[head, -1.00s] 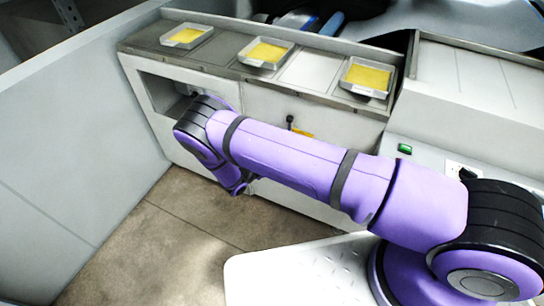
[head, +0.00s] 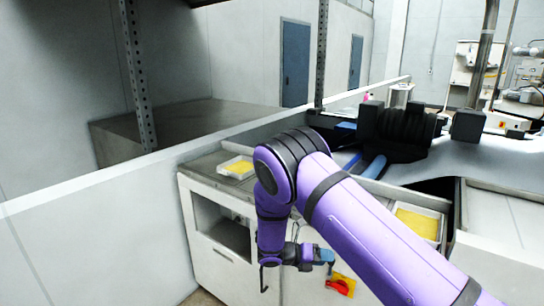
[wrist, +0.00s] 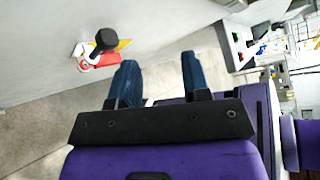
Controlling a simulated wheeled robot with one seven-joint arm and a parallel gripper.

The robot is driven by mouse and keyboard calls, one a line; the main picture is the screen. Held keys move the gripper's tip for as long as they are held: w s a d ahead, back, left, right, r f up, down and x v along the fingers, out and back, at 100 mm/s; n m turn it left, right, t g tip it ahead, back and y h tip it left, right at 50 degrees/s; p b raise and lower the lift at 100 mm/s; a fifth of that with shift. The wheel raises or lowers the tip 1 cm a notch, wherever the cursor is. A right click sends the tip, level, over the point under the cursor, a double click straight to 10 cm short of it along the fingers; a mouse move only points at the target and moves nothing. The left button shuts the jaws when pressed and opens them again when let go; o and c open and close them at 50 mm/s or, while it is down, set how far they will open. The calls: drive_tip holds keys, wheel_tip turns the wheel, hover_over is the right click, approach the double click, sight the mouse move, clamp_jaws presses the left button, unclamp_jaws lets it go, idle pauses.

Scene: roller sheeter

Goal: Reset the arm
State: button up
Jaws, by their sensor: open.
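My purple arm rises across the head view, its elbow bent high and its forearm hanging down in front of the white machine (head: 215,265). My gripper (head: 322,256) is at the lower end, close to the machine's front, partly hidden by my own wrist. In the wrist view my gripper (wrist: 159,60) shows two blue ridged fingers, spread apart with nothing between them. Both fingers are clear of the machine's panel.
A red and yellow switch (head: 341,285) is on the machine's front near my gripper; a black knob (wrist: 105,40) shows beside it in the wrist view. Trays with yellow contents stand on top, one left (head: 238,167), one right (head: 418,222). An open recess (head: 222,228) is left of my forearm.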

drive_tip(key=s+d+r+m+g+y, duration=0.1)
drive_tip(key=s+d+r+m+y, duration=0.3)
drive_tip(key=r, duration=0.6)
drive_tip(key=s+d+r+m+g+y, duration=0.1)
drive_tip(key=s+d+r+m, duration=0.2)
drive_tip(key=r+m, duration=0.55)
drive_tip(key=s+d+r+m+g+y, duration=0.1)
drive_tip(key=s+d+r+m+y, duration=0.25)
drive_tip(key=r, duration=0.75)
drive_tip(key=s+d+r+m+t+y, duration=0.1)
drive_tip(key=s+r+m, duration=0.3)
drive_tip(key=s, duration=0.4)
drive_tip(key=s+d+r+m+t+y, duration=0.1)
drive_tip(key=s+r+m+t+y, duration=0.1)
drive_tip(key=s+m, duration=0.4)
drive_tip(key=s+d+r+m+t+y, duration=0.1)
drive_tip(key=s+r+m, duration=0.4)
drive_tip(key=s, duration=0.6)
drive_tip(key=shift+s+d+r+t+y, duration=0.35)
drive_tip(key=shift+r+t+y, duration=0.2)
drive_tip(key=shift+t+y, duration=0.35)
